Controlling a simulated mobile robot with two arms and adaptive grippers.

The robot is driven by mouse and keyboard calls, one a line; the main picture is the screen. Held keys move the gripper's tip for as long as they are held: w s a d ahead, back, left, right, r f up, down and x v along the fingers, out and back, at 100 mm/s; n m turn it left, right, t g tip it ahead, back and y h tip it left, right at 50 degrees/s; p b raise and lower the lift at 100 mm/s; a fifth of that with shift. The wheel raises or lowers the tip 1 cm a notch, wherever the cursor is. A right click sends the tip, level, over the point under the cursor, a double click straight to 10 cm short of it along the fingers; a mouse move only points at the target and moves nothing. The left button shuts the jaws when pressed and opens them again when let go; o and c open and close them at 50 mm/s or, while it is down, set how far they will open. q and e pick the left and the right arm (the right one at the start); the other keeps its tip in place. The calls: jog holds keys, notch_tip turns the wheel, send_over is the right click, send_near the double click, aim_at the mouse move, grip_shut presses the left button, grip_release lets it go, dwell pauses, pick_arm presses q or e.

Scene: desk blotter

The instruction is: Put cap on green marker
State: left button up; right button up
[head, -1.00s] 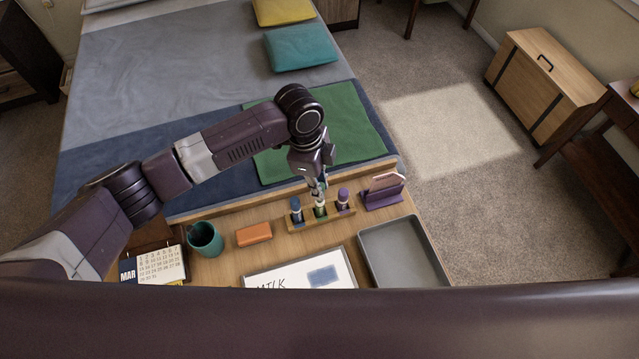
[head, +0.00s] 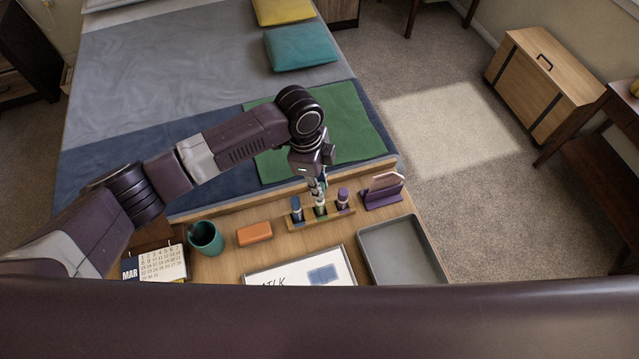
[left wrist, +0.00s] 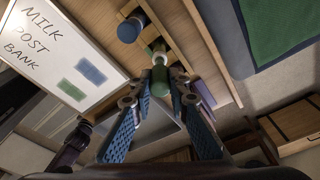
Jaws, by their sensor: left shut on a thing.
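My left gripper (head: 319,186) points down over the middle slot of the wooden marker rack (head: 338,219). In the left wrist view its fingers (left wrist: 160,98) are shut on the green cap (left wrist: 177,77). The green marker (head: 320,209) stands upright in the middle slot, its pale upper part (left wrist: 158,49) showing in the left wrist view. The cap is right at the marker's end; I cannot tell whether it is seated or just above. My right gripper is not in view.
A blue marker (head: 297,211) and a purple marker (head: 343,198) stand close on either side in the rack. A purple holder (head: 383,195), grey tray (head: 405,250), orange block (head: 254,233), teal cup (head: 206,238), whiteboard (head: 300,277) and calendar (head: 163,265) surround it.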

pick_arm(q)
jog(key=shift+p, duration=0.3)
dwell(0.5)
jog(key=shift+f+b, duration=0.8)
jog(key=shift+f, duration=0.75)
jog(key=o, duration=0.8)
jog(key=shift+r, duration=0.2)
jog(key=r, duration=0.3)
jog(key=a+r, duration=0.1)
jog(key=r, duration=0.7)
jog(key=shift+w+a+r, duration=0.25)
jog(key=shift+a, duration=0.1)
